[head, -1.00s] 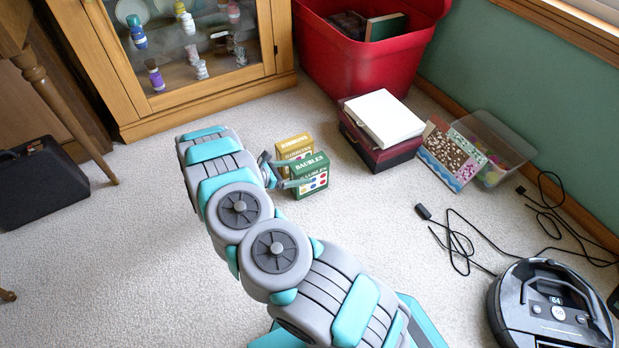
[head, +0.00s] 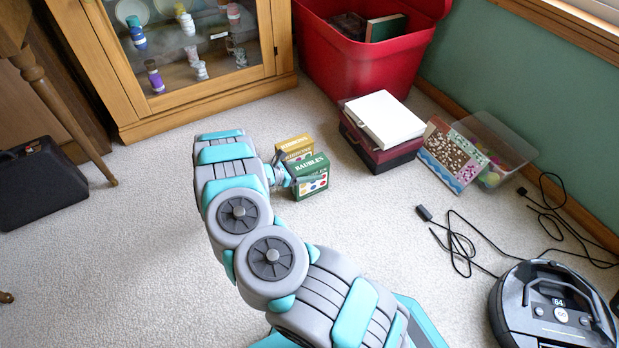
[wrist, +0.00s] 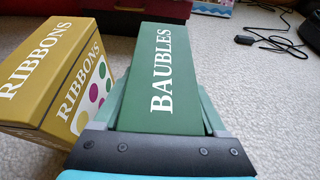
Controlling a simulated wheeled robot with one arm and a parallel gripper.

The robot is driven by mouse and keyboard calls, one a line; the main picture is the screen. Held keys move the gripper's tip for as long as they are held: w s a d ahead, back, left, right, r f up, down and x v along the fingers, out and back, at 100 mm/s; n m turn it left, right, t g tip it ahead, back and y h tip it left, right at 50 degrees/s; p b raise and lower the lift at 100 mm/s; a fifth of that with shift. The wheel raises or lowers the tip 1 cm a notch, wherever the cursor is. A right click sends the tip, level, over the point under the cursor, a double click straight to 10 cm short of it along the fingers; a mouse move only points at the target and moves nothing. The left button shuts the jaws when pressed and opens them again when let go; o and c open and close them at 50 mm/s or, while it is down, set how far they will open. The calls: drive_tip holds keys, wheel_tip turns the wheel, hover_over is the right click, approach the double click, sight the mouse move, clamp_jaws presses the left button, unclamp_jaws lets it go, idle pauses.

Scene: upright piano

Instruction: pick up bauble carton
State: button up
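The bauble carton (head: 311,184) is a dark green box lettered BAUBLES, standing upright on the carpet. In the wrist view its green top (wrist: 160,82) fills the middle. My gripper (head: 288,176) reaches it from the left in the head view. In the wrist view, the gripper's teal fingers (wrist: 163,100) lie along both sides of the carton, very close to it. The gripper looks open around the carton; whether either finger touches is hard to see. The lower finger parts are hidden by the carton and palm.
A yellow ribbons carton (head: 294,146) stands close beside the bauble carton, on the left finger's side in the wrist view (wrist: 62,75). Dark red boxes with a white one on top (head: 384,118) stand right of it. A robot vacuum (head: 555,308) and cables lie at right.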

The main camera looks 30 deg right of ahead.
clamp_jaws()
idle(0.4)
drive_tip(key=shift+r, duration=0.1)
